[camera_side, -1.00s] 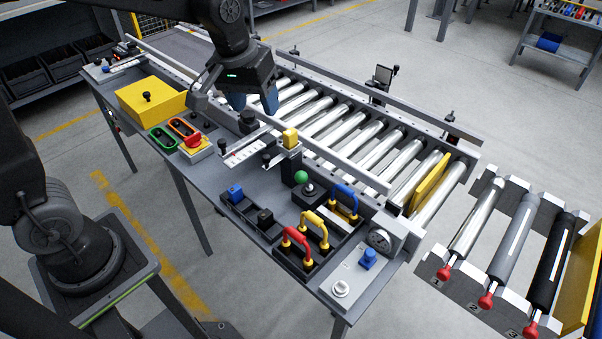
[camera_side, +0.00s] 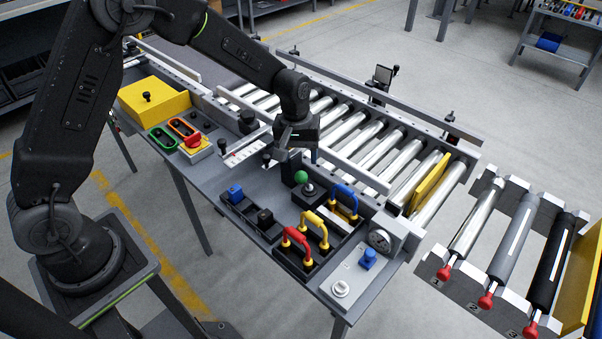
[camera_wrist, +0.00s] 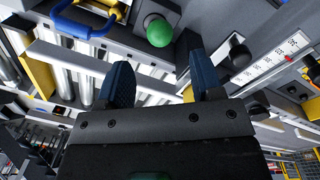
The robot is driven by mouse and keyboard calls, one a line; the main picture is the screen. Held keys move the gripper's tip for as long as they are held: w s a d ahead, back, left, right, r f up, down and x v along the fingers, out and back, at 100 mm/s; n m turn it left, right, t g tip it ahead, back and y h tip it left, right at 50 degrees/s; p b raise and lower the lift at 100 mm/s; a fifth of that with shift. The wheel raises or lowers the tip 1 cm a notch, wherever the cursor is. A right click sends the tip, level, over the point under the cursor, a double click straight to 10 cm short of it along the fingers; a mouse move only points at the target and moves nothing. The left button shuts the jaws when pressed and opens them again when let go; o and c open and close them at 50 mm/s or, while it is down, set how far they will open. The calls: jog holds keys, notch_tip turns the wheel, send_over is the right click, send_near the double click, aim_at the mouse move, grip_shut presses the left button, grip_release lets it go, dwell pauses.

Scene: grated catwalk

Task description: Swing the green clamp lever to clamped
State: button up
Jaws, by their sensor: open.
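The green ball knob of the clamp lever (camera_side: 301,177) shows in the side view, just below my gripper and beside a dark block on the bench. In the wrist view the green ball (camera_wrist: 160,32) appears ahead of the gap between the fingers, not held. My gripper (camera_side: 298,153) is above and slightly behind the ball in the side view. In the wrist view its two blue fingers (camera_wrist: 160,76) are spread apart with nothing between them. The lever's arm and pivot are not clearly visible.
Red (camera_side: 297,245), yellow (camera_side: 315,229) and blue (camera_side: 345,199) handles stand in a black tray at the front right. A roller conveyor (camera_side: 365,150) with a side rail runs behind. A scale plate (camera_wrist: 272,64) lies to the right in the wrist view.

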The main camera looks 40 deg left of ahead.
aim_at(301, 172)
jog(key=f, duration=0.6)
jog(key=shift+w+d+f, duration=0.1)
jog(key=shift+d+f, duration=0.1)
jog(key=shift+f, duration=0.15)
jog(key=c, duration=0.9)
